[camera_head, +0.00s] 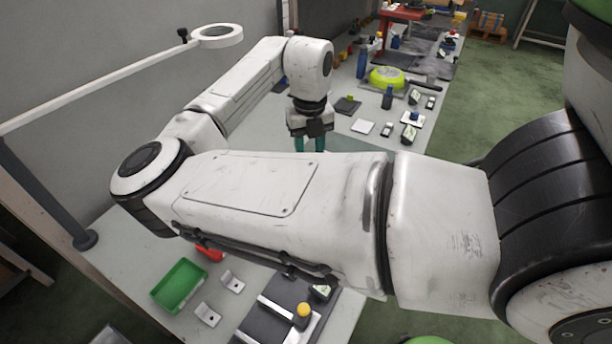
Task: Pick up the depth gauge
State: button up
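My gripper (309,145) hangs fingers down over the far part of the workbench. Its two teal fingertips stand apart, with nothing visible between them. Their lower ends are partly hidden by my forearm, which crosses the middle of the view. I cannot tell for sure which item is the depth gauge. Small instruments with displays stand to the right of my gripper, one a dark device (409,134) near the bench edge and another farther back (414,97). A small instrument also lies at the near end (321,292).
The grey bench (130,251) runs away from me. A green bin (179,286) and metal brackets (208,315) lie nearby. A lamp arm (100,85) spans the left.

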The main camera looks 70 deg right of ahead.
jog(key=shift+f, duration=1.45)
jog(key=shift+c, duration=0.2)
grip_shut()
